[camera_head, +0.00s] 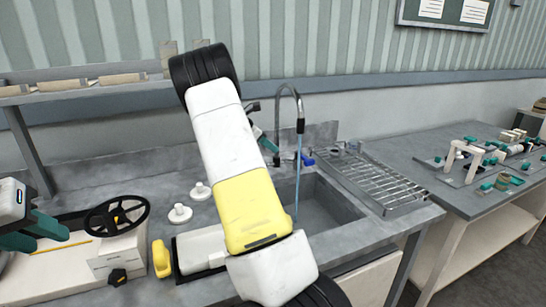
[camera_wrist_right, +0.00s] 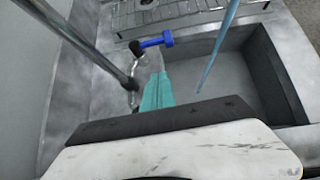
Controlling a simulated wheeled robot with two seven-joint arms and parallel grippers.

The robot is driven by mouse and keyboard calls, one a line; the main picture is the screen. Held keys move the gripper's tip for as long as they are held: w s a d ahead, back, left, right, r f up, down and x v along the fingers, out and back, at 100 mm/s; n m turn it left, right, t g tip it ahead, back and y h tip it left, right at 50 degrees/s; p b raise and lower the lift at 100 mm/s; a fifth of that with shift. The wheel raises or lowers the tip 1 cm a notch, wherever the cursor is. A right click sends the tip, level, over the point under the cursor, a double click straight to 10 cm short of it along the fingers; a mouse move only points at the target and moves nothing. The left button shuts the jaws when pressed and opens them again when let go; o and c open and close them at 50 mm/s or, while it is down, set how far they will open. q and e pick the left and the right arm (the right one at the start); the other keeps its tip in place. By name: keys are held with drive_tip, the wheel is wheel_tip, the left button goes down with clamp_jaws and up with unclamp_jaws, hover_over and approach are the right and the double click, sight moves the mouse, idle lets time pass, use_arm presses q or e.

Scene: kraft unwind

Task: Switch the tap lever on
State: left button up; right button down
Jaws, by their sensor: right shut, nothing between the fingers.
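The tap has a tall curved metal spout (camera_head: 299,112) over the sink's left side. A light-blue stream (camera_head: 297,180) runs from it down into the basin; the stream also shows in the right wrist view (camera_wrist_right: 217,45). The blue tap lever (camera_head: 308,159) is at the back of the sink; in the right wrist view the lever (camera_wrist_right: 155,42) points sideways to the right. My right gripper (camera_wrist_right: 159,76) is shut and empty, its teal tips close below the lever; contact cannot be told. My left gripper (camera_head: 58,231) is open and empty at the far left.
My right arm crosses the middle of the head view and hides part of the counter. A metal drying rack (camera_head: 375,178) lies right of the sink basin (camera_head: 330,205). A black handwheel (camera_head: 117,216), yellow object (camera_head: 161,258) and white knobs (camera_head: 180,213) are on the left.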

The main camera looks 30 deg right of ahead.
idle(0.4)
approach(303, 159)
wheel_tip(303, 159, down, 5)
drive_tip(key=d, duration=0.3)
drive_tip(key=shift+s+d, duration=0.3)
drive_tip(key=shift+d, duration=0.3)
drive_tip(key=shift+s+d+n, duration=0.15)
drive_tip(key=shift+n, duration=0.15)
